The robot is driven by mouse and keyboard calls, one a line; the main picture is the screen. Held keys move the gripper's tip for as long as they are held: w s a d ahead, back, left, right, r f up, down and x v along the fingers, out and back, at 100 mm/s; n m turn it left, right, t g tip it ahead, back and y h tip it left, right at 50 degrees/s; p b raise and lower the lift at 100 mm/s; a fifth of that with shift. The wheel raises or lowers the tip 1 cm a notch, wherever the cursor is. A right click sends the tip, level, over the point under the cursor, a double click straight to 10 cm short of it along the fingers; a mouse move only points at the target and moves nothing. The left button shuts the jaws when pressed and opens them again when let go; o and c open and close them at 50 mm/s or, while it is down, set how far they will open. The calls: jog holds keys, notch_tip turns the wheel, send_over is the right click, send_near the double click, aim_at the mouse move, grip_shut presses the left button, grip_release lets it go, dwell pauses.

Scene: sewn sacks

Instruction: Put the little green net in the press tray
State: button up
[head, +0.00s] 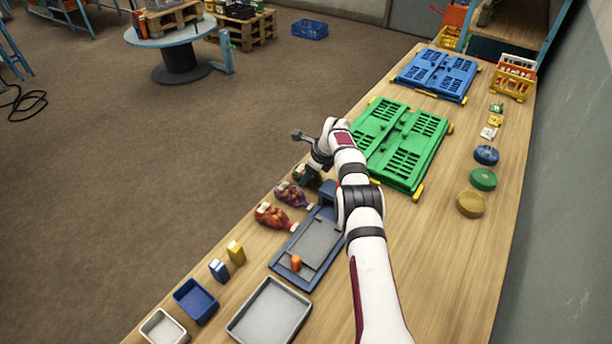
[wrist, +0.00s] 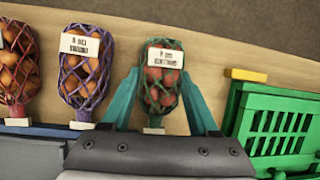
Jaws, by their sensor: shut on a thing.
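In the head view the net (head: 306,177) is mostly hidden behind my gripper (head: 312,168). I cannot tell whether it touches the table. What looks like the press tray (head: 311,243), a grey plate in a blue frame, lies to the near side of my gripper. An orange piece (head: 295,263) is at its near end.
A folded green crate (head: 402,145) lies just beyond my gripper. A grey tray (head: 233,328) and a blue bin (head: 196,301) are at the near end.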

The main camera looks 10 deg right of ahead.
grip_shut()
notch_tip(320, 180, up, 9)
jog(key=shift+f, duration=0.2)
jog(key=s+a+r+n+g, duration=0.1)
jog(key=s+r+n+g, duration=0.2)
jog(key=s+r+n, duration=0.45)
jog(key=s+a+r+n+g, duration=0.15)
jog(key=s+r+n, duration=0.25)
jog(key=s+n, duration=0.5)
jog(key=s+r+n+g, duration=0.45)
jog(key=s+n, duration=0.25)
jog(key=s, duration=0.3)
jog(key=d+f+m+t+y, duration=0.1)
jog(key=d+f+m+t, duration=0.2)
jog(key=d+f+m, duration=0.55)
jog(key=w+a+f+n, duration=0.1)
jog(key=a+f, duration=0.1)
jog(key=f, duration=0.1)
jog(key=w+a+f+n, duration=0.1)
jog(key=w+a+f, duration=0.1)
jog(key=a+f, duration=0.1)
jog(key=w+a+f, duration=0.2)
jog(key=a+f, duration=0.1)
jog(key=f, duration=0.1)
jog(key=shift+w+a+f+n, duration=0.1)
jog(key=shift+w+f+n, duration=0.1)
jog(key=shift+n, duration=0.2)
jog(key=shift+f, duration=1.95)
